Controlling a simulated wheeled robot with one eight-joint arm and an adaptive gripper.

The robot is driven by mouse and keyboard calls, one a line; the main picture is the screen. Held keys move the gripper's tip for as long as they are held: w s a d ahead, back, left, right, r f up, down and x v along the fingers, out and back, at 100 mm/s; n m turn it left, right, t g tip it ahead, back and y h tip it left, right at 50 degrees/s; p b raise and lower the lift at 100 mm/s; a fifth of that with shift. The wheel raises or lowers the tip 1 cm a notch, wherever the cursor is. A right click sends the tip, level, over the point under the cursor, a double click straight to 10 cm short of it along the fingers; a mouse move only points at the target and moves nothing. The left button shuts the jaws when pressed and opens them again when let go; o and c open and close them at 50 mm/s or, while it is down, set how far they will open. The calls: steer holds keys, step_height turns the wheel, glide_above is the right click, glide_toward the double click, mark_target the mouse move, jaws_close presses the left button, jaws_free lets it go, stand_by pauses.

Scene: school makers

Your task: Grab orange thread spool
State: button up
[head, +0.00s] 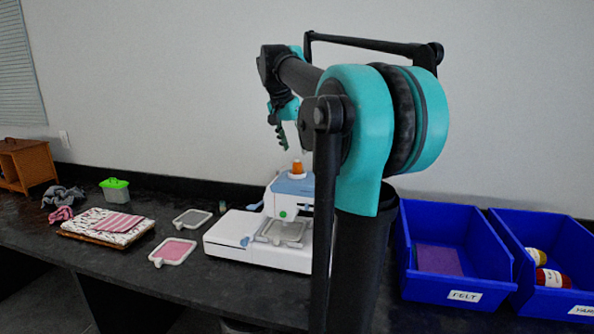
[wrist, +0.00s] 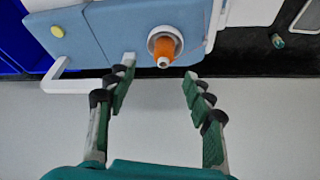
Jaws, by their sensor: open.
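The orange thread spool (head: 297,167) stands on top of the white and blue sewing machine (head: 291,186). In the wrist view the spool (wrist: 166,48) sits on a round white base on the machine's blue top (wrist: 97,32). My gripper (wrist: 158,76) is open and empty, its green-padded fingers spread to either side below the spool in that view. In the head view my gripper (head: 283,142) hangs above the machine, and my arm covers the machine's right side.
Blue bins (head: 455,255) labelled FELT and, in part, another word stand at the right; the second bin (head: 545,262) holds yarn. Embroidery hoops (head: 173,251), folded fabric (head: 105,227) and a green-lidded container (head: 116,191) lie at the left. A wall stands behind the counter.

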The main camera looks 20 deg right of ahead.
mark_target(297, 161)
steer(key=shift+x, duration=3.55)
steer(key=shift+w+a, duration=0.15)
steer(key=shift+a, duration=0.05)
steer(key=c, duration=1.1)
